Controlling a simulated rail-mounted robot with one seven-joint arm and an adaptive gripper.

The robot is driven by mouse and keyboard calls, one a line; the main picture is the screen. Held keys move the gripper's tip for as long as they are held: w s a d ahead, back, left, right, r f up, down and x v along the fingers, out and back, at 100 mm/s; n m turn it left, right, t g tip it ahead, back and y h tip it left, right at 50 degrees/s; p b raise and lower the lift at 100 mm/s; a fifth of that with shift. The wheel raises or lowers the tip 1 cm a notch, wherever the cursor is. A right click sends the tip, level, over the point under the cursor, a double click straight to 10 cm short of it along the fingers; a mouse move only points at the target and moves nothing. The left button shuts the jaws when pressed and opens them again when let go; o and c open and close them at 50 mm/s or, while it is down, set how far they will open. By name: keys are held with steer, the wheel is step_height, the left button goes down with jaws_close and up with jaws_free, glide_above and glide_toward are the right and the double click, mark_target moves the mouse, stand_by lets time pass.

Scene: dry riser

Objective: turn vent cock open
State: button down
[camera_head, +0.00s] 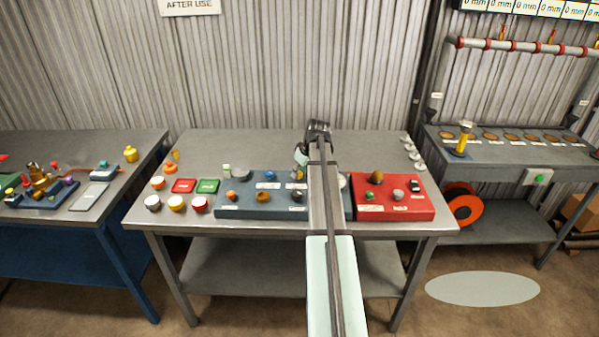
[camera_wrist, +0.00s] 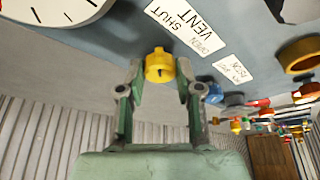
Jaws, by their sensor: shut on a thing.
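The vent cock (camera_wrist: 158,62) is a yellow knob on the blue-grey panel (camera_wrist: 120,48) in the wrist view. A white label (camera_wrist: 186,24) reading VENT, SHUT and OPEN is beside it. My gripper (camera_wrist: 160,76) has one finger on each side of the knob and is shut on it. The knob has a small dark mark on its near side. In the head view, my gripper (camera_head: 303,158) is over the right part of the blue panel (camera_head: 228,213), and my arm hides the vent cock there.
A white dial (camera_wrist: 62,8) is close by at the upper left of the wrist view. An orange knob (camera_wrist: 299,55) is at its right. In the head view, a red box (camera_head: 364,213) with knobs stands right of my arm, and red and green pads (camera_head: 208,186) lie left.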

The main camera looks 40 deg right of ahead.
steer(key=shift+m, duration=0.4)
steer(key=m, duration=0.1)
steer(key=m+h, duration=0.1)
steer(key=shift+a+f+m+b, duration=0.1)
steer(key=shift+a+m+b, duration=0.1)
steer(key=shift+m+b, duration=0.2)
steer(key=m+h, duration=0.1)
steer(key=m, duration=0.1)
steer(key=m+g+h, duration=0.1)
steer(key=m, duration=0.2)
steer(key=shift+w+a, duration=0.15)
steer(key=m+g, duration=0.1)
steer(key=m, duration=0.2)
steer(key=m+g+h+b, duration=0.1)
steer(key=m, duration=0.1)
steer(key=shift+w+m, duration=0.2)
steer(key=shift+m, duration=0.2)
steer(key=shift+m+g+b, duration=0.5)
steer(key=shift+m+g, duration=0.2)
steer(key=shift+m, duration=1)
steer(key=c, duration=0.8)
jaws_free()
steer(key=shift+o, duration=0.2)
